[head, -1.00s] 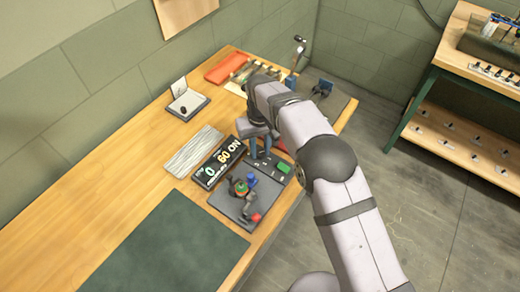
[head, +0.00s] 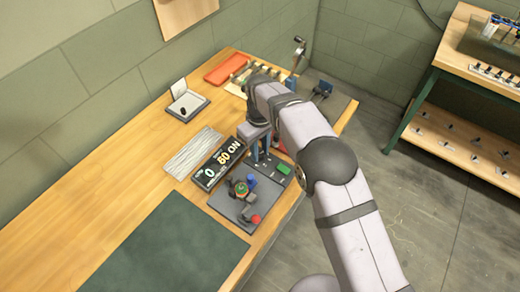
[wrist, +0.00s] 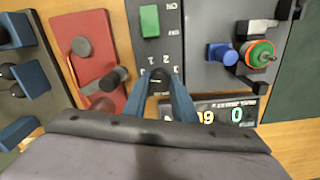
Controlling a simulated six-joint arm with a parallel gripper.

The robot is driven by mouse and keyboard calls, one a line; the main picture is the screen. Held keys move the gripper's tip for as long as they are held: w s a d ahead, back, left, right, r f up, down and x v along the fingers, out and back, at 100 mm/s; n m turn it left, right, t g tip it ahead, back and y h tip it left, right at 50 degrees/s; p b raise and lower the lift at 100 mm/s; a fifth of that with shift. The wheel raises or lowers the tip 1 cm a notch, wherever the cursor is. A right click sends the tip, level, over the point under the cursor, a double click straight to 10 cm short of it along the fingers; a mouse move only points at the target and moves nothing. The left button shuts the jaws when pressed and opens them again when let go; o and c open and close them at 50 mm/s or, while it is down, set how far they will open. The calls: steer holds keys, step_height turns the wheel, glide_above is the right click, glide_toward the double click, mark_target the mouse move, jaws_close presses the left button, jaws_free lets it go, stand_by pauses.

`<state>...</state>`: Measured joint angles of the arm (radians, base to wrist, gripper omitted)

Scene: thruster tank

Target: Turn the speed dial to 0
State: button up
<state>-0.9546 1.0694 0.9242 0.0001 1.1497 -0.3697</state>
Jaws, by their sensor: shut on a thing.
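The speed dial (wrist: 160,75) is a small dark knob on the dark control panel (wrist: 143,45), with numerals around it. In the wrist view my gripper (wrist: 160,84) has its two blue-grey fingers closed on either side of the dial. In the head view my gripper (head: 262,157) reaches down to the panel (head: 268,177), and its fingers partly hide it; the dial cannot be made out there. A black display (head: 218,163) beside the panel reads 0, what looks like 60, and ON. The display (wrist: 215,113) appears upside down in the wrist view.
A green switch (wrist: 149,21) is on the same panel. A grey plate (head: 228,207) with a green-and-orange wheel (wrist: 257,53) and a blue part (wrist: 222,54) adjoins it. A red plate (wrist: 85,50) with knobs lies on the other side. A dark green mat (head: 165,245) is clear.

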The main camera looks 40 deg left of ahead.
mark_target(260, 154)
steer(key=shift+a+r, duration=0.15)
steer(key=o, duration=1)
steer(key=shift+o, duration=0.2)
steer(key=shift+r+b, duration=1.1)
steer(key=shift+r, duration=2.5)
